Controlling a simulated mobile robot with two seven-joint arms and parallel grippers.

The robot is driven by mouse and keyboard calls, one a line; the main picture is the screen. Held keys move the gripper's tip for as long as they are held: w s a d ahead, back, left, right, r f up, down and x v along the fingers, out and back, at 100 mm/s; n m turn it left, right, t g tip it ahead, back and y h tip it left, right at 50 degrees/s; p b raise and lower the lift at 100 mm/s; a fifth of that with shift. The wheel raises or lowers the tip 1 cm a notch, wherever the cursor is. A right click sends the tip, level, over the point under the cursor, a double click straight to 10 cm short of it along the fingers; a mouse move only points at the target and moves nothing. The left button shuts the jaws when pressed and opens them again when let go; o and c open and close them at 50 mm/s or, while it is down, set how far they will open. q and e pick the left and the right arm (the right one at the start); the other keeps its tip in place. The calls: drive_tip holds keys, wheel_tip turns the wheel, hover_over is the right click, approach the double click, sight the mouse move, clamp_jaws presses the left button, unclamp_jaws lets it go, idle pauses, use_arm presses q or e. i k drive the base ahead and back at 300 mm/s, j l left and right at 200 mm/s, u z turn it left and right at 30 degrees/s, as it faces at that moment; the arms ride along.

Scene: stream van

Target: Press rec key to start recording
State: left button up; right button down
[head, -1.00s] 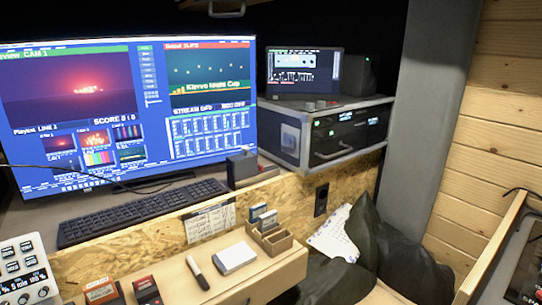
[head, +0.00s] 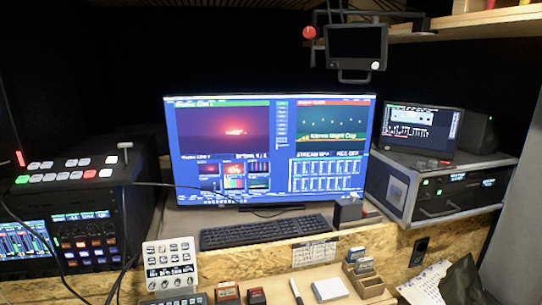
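A dark video switcher (head: 134,172) stands at the left in the head view. Its top panel has several white keys, a green key (head: 22,180) and a red key (head: 90,174). A small white keypad (head: 170,266) with several icon keys stands at the desk's front edge, right of the switcher. Key labels are too small to read, so I cannot tell which one is rec. The large monitor (head: 235,125) shows stream and rec status text in its right half, blurred here. Neither of my grippers is in view.
A black keyboard (head: 265,231) lies before the monitor. A rack case (head: 440,190) with a small laptop-like screen (head: 420,130) is at the right. A small screen (head: 356,41) hangs overhead. Cables run by the switcher. A card box (head: 368,284) and notepad (head: 330,289) lie in front.

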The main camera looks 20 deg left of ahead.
sight(70, 163)
drive_tip(key=u, duration=1.9)
